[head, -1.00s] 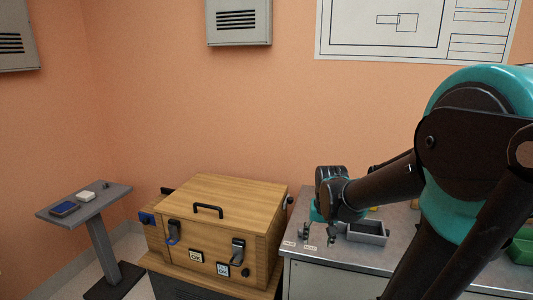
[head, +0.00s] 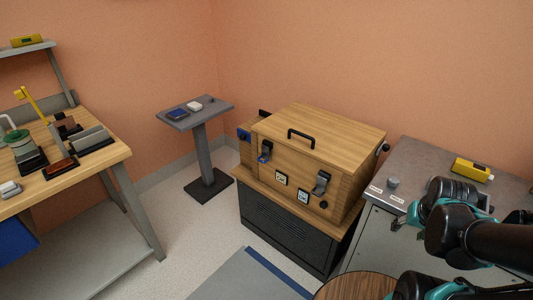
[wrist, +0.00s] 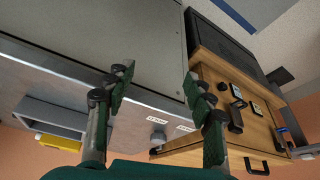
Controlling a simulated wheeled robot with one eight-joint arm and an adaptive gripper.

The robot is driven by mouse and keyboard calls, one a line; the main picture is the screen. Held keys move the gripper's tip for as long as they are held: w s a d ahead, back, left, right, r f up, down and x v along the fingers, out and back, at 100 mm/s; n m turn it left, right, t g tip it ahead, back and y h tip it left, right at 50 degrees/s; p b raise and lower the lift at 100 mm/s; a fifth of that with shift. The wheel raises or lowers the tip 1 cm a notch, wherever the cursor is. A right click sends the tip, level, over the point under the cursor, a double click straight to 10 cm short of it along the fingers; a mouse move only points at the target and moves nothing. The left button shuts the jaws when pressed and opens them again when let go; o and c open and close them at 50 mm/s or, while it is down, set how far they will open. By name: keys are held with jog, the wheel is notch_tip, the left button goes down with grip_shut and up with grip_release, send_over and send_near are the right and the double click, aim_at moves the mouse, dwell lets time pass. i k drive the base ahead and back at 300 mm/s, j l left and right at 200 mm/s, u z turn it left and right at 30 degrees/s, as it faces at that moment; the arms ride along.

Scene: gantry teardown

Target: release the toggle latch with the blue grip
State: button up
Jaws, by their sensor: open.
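The toggle latch with the blue grip (head: 265,152) is on the left of the front face of a wooden case (head: 335,136). In the wrist view, a latch with a blue part (wrist: 284,133) shows at the right, on the case. A second latch with a dark grip (head: 321,183) is farther right on the same face; it also shows in the wrist view (wrist: 235,117).
The case stands on a dark cabinet (head: 285,232). A pedestal table (head: 220,108) and wooden workbench (head: 90,170) are left. A round wooden top (head: 357,287) is in front.

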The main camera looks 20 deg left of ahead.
aim_at(265, 155)
jog(key=l+u, duration=0.1)
jog(key=u, duration=0.35)
jog(key=k+u, duration=0.15)
jog(key=u, duration=0.25)
jog(key=k+u, duration=0.1)
jog(key=u, duration=0.35)
jog(key=k+u, duration=0.1)
jog(key=u, duration=0.3)
